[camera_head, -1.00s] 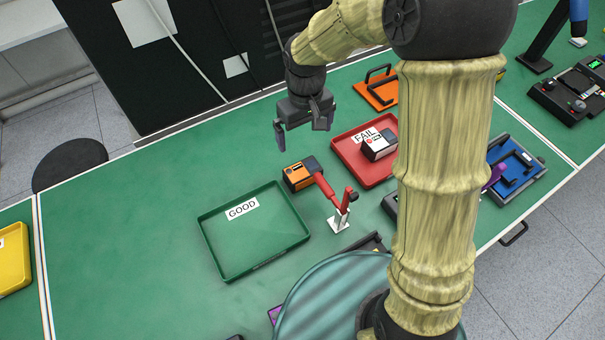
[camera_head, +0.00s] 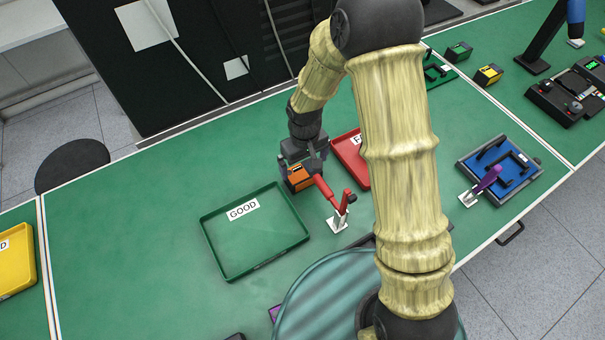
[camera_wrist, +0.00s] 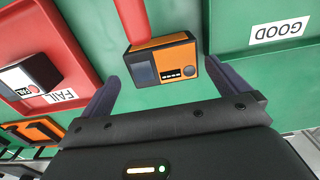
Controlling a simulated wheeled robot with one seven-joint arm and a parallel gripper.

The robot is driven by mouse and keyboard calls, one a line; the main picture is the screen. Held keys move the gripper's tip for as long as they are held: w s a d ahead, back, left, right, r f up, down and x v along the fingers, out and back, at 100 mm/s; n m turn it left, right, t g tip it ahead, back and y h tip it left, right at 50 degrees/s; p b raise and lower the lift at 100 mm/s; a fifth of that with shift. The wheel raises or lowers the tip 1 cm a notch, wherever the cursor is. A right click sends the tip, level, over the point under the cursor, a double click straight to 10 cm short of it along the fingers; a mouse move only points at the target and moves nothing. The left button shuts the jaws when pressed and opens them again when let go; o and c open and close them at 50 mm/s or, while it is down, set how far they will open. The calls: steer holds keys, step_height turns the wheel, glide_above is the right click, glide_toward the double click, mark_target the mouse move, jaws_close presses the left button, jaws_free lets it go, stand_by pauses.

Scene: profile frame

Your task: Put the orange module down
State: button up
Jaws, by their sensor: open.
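The orange module (camera_head: 298,180), an orange and black box with a dark screen and a round knob, stands on the green table between the green GOOD tray and the red FAIL tray. It also shows in the wrist view (camera_wrist: 168,62). My gripper (camera_head: 302,165) is low over the module in the head view and partly hides it. In the wrist view my gripper (camera_wrist: 162,74) is open, with one dark finger at each side of the module and gaps between. I cannot tell how far down the fingers reach beside it.
A red-handled clamp (camera_head: 327,194) reaches close to the module; contact is unclear. The GOOD tray (camera_head: 213,240) is empty. The FAIL tray (camera_wrist: 52,52) holds a white and black module (camera_wrist: 28,76). A blue fixture (camera_head: 520,180) lies at right. Table left of GOOD is clear.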

mark_target(302, 171)
steer(key=shift+w+a+f+p, duration=0.15)
steer(key=shift+f+p, duration=0.35)
steer(key=shift+f, duration=0.8)
steer(key=shift+w+a+f+p, duration=0.1)
steer(key=shift+f+p, duration=0.35)
steer(key=shift+f, duration=0.85)
steer(key=shift+s, duration=0.1)
steer(key=shift+c, duration=0.2)
steer(key=c, duration=0.9)
steer(key=shift+r, duration=0.15)
step_height(302, 171, up, 18)
steer(key=b, duration=0.3)
